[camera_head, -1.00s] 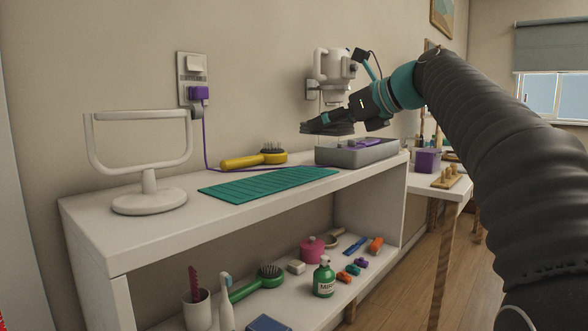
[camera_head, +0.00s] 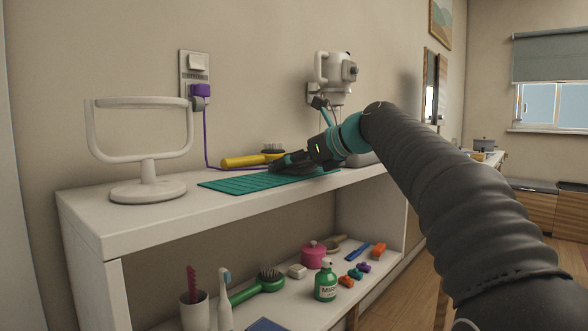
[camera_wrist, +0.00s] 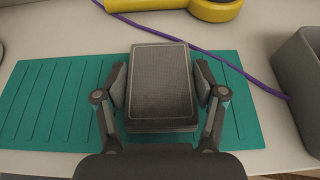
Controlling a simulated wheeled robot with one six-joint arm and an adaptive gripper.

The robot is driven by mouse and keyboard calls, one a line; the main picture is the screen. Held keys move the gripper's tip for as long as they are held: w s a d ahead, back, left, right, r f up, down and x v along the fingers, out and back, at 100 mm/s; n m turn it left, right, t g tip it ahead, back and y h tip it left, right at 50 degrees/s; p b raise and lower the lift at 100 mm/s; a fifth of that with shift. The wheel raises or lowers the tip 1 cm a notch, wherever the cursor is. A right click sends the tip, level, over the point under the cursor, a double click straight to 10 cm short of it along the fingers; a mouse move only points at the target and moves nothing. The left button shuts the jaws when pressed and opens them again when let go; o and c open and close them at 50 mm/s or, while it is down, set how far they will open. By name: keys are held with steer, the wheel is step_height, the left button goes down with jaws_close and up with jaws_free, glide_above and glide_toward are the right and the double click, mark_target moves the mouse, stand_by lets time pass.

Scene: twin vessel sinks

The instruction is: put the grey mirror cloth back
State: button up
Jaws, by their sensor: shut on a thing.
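The grey mirror cloth (camera_wrist: 161,75) looks like a dark grey, folded rectangular block with a thin pale border on top and layered edges. My gripper (camera_wrist: 160,92) is shut on it, one finger at each long side. In the head view my gripper (camera_head: 290,164) is low over the right part of the teal ribbed mat (camera_head: 232,184), and the cloth is hard to tell from the dark fingers. The mat (camera_wrist: 40,100) shows on both sides of the cloth in the wrist view. I cannot tell whether the cloth touches the mat.
A white stand (camera_head: 148,192) is at left. Several items lie on the lower shelf.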

steer(key=shift+f, duration=0.1)
steer(key=o, duration=1.2)
steer(key=shift+o, duration=0.2)
steer(key=shift+r, duration=0.2)
steer(key=shift+s+d+r, duration=0.15)
steer(key=shift+s+d, duration=0.05)
steer(key=shift+d, duration=0.05)
steer(key=p+v, duration=0.1)
steer(key=v, duration=1)
steer(key=shift+s+p, duration=0.15)
steer(key=shift+p, duration=0.2)
steer(key=shift+d, duration=0.15)
